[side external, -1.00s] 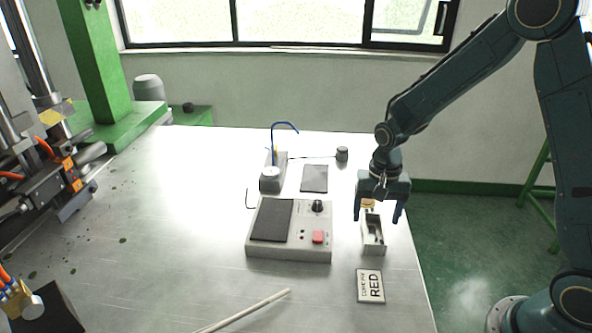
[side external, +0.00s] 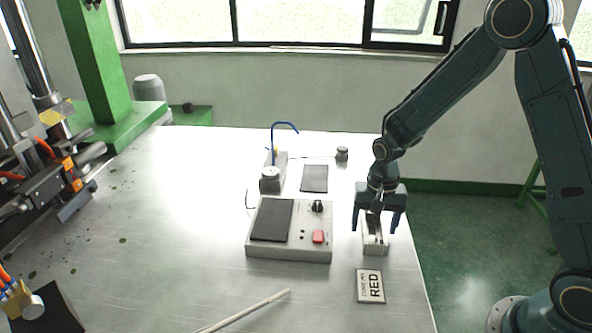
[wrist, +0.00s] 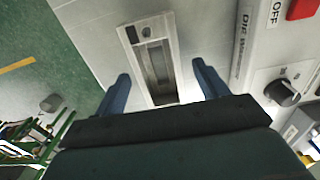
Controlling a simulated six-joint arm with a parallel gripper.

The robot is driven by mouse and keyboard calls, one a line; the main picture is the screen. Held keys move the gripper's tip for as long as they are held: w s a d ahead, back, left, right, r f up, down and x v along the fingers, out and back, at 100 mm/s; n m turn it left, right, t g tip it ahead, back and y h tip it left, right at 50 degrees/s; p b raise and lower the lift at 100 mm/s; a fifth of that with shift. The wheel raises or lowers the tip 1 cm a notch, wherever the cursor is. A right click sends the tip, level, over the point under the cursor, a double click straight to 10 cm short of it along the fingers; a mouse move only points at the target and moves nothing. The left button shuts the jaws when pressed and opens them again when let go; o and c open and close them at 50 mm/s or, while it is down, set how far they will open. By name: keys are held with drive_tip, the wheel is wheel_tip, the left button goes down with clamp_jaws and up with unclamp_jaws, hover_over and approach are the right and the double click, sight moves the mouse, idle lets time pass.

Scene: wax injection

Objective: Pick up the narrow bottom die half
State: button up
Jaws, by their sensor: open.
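The narrow bottom die half, a grey metal block with a long recess, lies on the table near its right edge in the side external view (side external: 375,248). In the wrist view the die half (wrist: 133,42) lies between my fingertips, its near end hidden by my gripper body. My gripper (side external: 377,226) points down over the far part of the die half. It is open, with one blue finger on each side. In the wrist view my gripper (wrist: 159,82) shows gaps between both fingers and the block.
A control box with a black pad and red button (side external: 318,237) stands close to the left of the die half. A pale rod (side external: 245,310) lies at the table front. The table's right edge is near.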

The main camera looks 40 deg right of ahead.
drive_tip(key=shift+f, duration=0.25)
idle(0.5)
drive_tip(key=c, duration=1.4)
drive_tip(key=shift+r, duration=0.15)
wheel_tip(320, 180, up, 20)
drive_tip(key=shift+r, duration=0.15)
